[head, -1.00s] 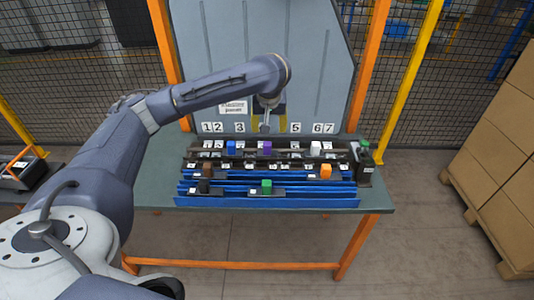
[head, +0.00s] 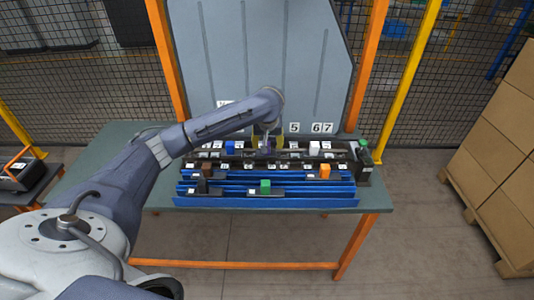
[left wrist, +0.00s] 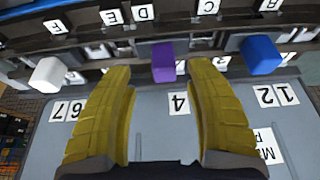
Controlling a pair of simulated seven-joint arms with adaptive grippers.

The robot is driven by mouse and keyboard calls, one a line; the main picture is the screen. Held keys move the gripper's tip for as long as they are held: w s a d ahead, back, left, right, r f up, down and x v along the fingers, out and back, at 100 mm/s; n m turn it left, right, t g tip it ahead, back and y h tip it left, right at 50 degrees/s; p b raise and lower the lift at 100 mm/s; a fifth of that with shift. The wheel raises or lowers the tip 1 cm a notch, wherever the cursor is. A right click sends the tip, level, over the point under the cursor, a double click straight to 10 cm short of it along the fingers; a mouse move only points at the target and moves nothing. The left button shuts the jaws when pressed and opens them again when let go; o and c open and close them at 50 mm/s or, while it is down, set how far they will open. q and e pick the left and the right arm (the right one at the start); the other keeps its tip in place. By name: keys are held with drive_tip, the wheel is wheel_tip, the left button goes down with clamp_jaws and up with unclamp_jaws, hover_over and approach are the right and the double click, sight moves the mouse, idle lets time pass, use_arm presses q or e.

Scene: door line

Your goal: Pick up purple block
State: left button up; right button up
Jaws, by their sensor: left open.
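The purple block (left wrist: 163,62) sits on the back rail of the rack and shows in the left wrist view in the upper middle, above the number 4 label. In the head view it is mostly hidden behind my left gripper (head: 267,146). My left gripper is open and empty. In the left wrist view its two yellow fingers stand to either side of the purple block, with clear gaps and no contact visible. My right gripper is in neither view.
On the same rail are a blue block (left wrist: 260,54) and a white block (left wrist: 47,75), either side of the purple one. Nearer rails hold a brown block (head: 205,171), a green block (head: 265,186) and an orange block (head: 324,171). A grey panel (head: 310,60) stands behind.

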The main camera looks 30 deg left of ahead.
use_arm(q)
drive_tip(key=shift+a+x, duration=0.2)
drive_tip(key=shift+x, duration=2.45)
drive_tip(key=shift+c, duration=0.3)
drive_tip(key=shift+r, duration=0.1)
clamp_jaws()
